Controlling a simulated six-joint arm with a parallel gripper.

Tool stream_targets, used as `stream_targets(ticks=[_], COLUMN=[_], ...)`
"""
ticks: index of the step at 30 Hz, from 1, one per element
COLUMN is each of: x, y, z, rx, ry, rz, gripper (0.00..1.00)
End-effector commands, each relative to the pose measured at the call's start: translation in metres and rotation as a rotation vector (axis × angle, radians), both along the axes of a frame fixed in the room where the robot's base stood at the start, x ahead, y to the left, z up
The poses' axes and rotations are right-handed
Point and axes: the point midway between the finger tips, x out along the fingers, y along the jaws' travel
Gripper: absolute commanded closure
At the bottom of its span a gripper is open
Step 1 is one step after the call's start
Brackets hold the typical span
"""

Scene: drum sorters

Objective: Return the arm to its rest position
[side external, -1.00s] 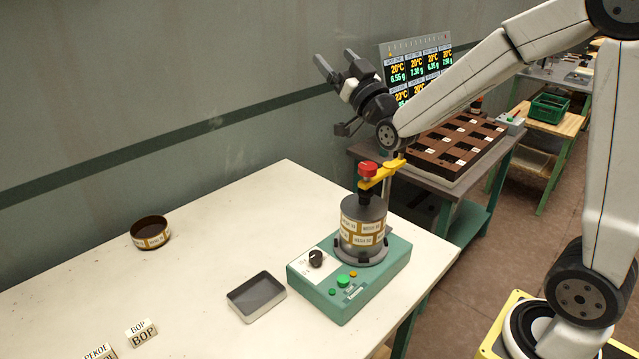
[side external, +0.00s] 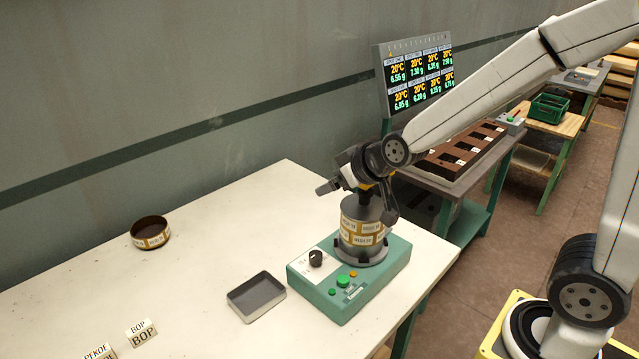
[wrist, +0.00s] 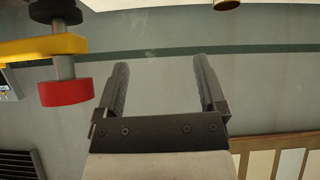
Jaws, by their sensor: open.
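My gripper (side external: 330,187) is open and empty in the side view, beside the upper part of the sorter and pointing left. In the wrist view its two fingers (wrist: 160,78) stand apart with only the grey wall behind them. The drum stack (side external: 362,228) stands on the green sorter base (side external: 385,262). In the wrist view the sorter's red knob (wrist: 66,91) and yellow arm (wrist: 40,48) are at the upper left, apart from the fingers. In the side view my wrist hides most of that arm and the knob.
A brown round pan (side external: 150,243) and a shallow grey tray (side external: 240,305) lie on the white table (side external: 205,265), beside label blocks (side external: 141,333). A display panel (side external: 420,50) and a brown compartment rack (side external: 480,135) are behind. The table's left half is mostly clear.

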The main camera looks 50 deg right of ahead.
Motion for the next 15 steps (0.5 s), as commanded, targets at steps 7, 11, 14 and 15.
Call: stream_targets(ticks=[7, 11, 14, 15], x=[-0.068, -0.103, -0.122, -0.127], y=[-0.001, -0.004, -0.006, -0.006], z=[-0.056, -0.075, -0.084, -0.086], rx=[0.025, 0.03, 0.031, 0.03], ry=[0.328, 0.477, 0.556, 0.577], rz=[-0.015, -0.034, -0.047, -0.051], gripper=[0.1, 0.1, 0.1, 0.1])
